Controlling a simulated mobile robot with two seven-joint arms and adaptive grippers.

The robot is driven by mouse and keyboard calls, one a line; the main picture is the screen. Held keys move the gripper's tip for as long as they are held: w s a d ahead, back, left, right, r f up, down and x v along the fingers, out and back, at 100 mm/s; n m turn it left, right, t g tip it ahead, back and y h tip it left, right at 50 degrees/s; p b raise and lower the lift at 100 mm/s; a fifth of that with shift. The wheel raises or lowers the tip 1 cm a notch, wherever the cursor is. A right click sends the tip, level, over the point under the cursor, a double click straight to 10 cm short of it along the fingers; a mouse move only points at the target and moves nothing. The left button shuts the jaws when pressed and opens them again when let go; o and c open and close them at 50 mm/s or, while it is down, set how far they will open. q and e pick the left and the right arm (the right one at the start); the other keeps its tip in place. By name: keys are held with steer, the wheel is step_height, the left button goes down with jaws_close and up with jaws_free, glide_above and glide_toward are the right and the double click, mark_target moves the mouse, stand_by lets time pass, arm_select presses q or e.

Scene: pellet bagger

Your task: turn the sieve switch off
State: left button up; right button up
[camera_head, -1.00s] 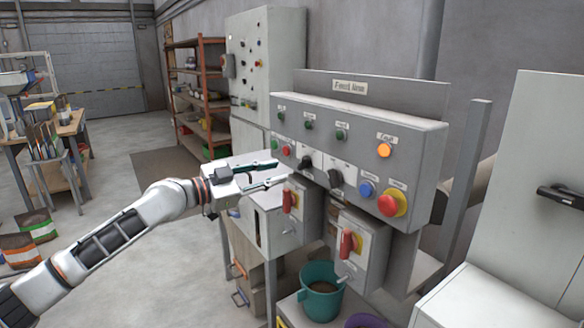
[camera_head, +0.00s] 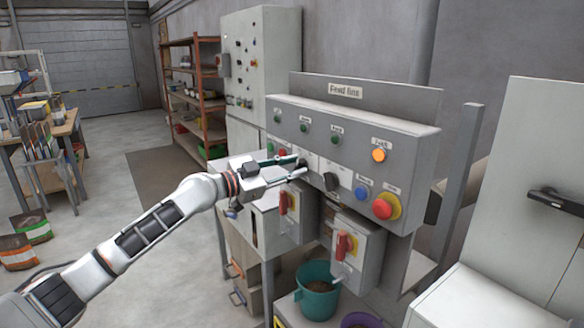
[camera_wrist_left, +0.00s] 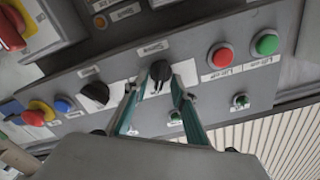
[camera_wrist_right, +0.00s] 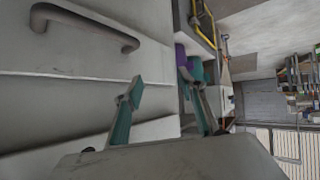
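Two black rotary switches sit on the grey control panel (camera_head: 352,134). One switch (camera_wrist_left: 160,72) lies ahead of my left gripper (camera_wrist_left: 154,84) in the left wrist view. My left gripper is open, with a teal finger on either side of that switch; I cannot tell whether they touch it. In the head view the left gripper (camera_head: 302,174) reaches the panel and partly hides this switch. The other black switch (camera_head: 331,181) is clear, to its right. My right gripper (camera_wrist_right: 162,88) is open and empty.
Nearby on the panel are a red emergency button (camera_head: 382,208), a blue button (camera_head: 361,193) and an orange lamp (camera_head: 379,155). Boxes with red handles (camera_head: 345,244) hang below. A teal bucket (camera_head: 317,291) stands underneath. A cabinet handle (camera_wrist_right: 88,27) is near my right gripper.

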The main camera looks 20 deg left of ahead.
arm_select(q)
jaws_close()
